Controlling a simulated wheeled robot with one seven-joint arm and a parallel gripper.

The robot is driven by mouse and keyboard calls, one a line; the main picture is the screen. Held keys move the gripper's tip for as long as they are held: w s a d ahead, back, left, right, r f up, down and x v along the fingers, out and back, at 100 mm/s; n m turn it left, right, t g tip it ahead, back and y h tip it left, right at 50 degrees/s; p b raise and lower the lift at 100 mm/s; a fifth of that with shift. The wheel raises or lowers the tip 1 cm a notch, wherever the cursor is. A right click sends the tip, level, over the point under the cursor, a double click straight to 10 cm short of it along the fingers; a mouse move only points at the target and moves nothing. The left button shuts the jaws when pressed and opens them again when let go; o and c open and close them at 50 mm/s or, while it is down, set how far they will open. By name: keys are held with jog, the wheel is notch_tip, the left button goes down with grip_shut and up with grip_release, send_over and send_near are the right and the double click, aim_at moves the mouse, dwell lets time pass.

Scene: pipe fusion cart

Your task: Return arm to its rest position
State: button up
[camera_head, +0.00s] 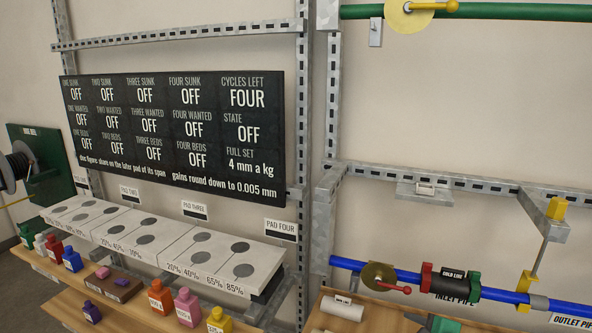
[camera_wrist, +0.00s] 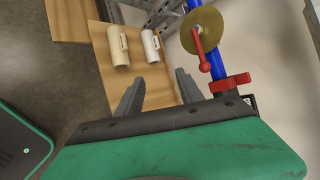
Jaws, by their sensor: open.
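My gripper (camera_wrist: 160,92) shows in the wrist view with its two dark fingers spread apart and nothing between them. Its fingers point toward a wooden shelf (camera_wrist: 98,62) that holds two pale cylinders, a cream one (camera_wrist: 118,46) and a white one (camera_wrist: 150,46). The fingers look apart from both cylinders.
A blue pipe (camera_head: 500,294) with a brass disc valve and red handle (camera_head: 380,277) runs along the right. A dark display board (camera_head: 180,135) hangs above white pads (camera_head: 160,240). Several coloured bottles, including a yellow one (camera_head: 219,321), stand on the left shelf.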

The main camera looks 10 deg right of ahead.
jog(key=a+f+n+g+y, duration=0.1)
jog(key=a+n+g, duration=0.3)
jog(key=a+n, duration=0.6)
jog(key=s+a+r+n+g+h, duration=0.1)
jog(key=s+a+r+n+g, duration=0.2)
jog(key=s+a+n, duration=0.6)
jog(key=n, duration=0.3)
jog(key=shift+s+a+n+g+h, duration=0.2)
jog(key=shift+s+n+g+h, duration=0.2)
jog(key=shift+f, duration=0.1)
jog(key=shift+d, duration=0.1)
